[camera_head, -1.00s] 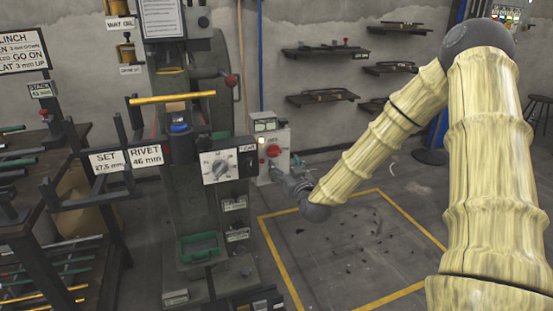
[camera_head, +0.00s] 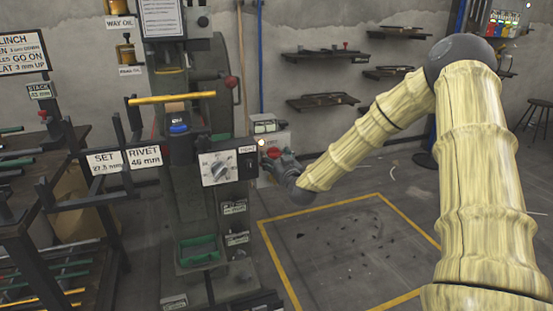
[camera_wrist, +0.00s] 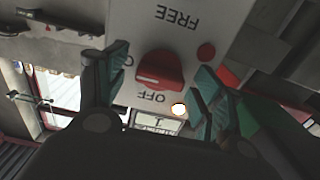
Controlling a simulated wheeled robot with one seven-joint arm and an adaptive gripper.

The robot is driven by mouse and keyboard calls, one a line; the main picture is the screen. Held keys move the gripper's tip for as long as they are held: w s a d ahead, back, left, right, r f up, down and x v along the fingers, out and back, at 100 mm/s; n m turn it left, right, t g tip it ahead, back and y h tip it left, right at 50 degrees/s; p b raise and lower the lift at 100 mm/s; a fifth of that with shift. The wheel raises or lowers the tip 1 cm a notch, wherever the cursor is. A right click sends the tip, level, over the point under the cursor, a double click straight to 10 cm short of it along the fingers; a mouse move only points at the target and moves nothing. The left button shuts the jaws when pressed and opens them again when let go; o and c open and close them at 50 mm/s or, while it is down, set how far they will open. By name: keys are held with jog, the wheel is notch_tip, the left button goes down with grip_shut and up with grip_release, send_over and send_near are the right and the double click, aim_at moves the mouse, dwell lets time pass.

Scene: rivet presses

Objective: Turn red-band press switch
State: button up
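The red switch knob (camera_wrist: 160,70) is in the middle of the wrist view. It sits on a light panel (camera_wrist: 188,42) with the words FREE and OFF, which appear upside down. In the head view the switch box (camera_head: 268,128) stands just right of the green-grey press, and some red of the knob (camera_head: 273,152) shows above my gripper. My gripper (camera_wrist: 160,80) is open, with one teal-padded finger on each side of the knob. I cannot tell whether the pads touch it. In the head view my gripper (camera_head: 277,163) is at the box front, partly hiding it.
The press (camera_head: 200,215) carries a grey dial panel (camera_head: 217,168) close left of my gripper. A red round spot (camera_wrist: 206,51) and a pale lit lamp (camera_wrist: 179,109) are on the switch panel. Shelves (camera_head: 322,100) hang behind.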

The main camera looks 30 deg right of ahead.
jog(key=c, duration=0.9)
jog(key=shift+c, duration=0.2)
jog(key=shift+r+n+p, duration=0.1)
jog(key=shift+n+p, duration=0.25)
jog(key=shift+n, duration=0.05)
jog(key=n+p, duration=0.2)
jog(key=n, duration=0.1)
jog(key=n+p, duration=0.2)
jog(key=n, duration=0.3)
jog(key=shift+p, duration=0.35)
jog(key=n, duration=0.4)
jog(key=shift+a+p, duration=0.1)
jog(key=shift+p, duration=0.25)
jog(key=n, duration=0.5)
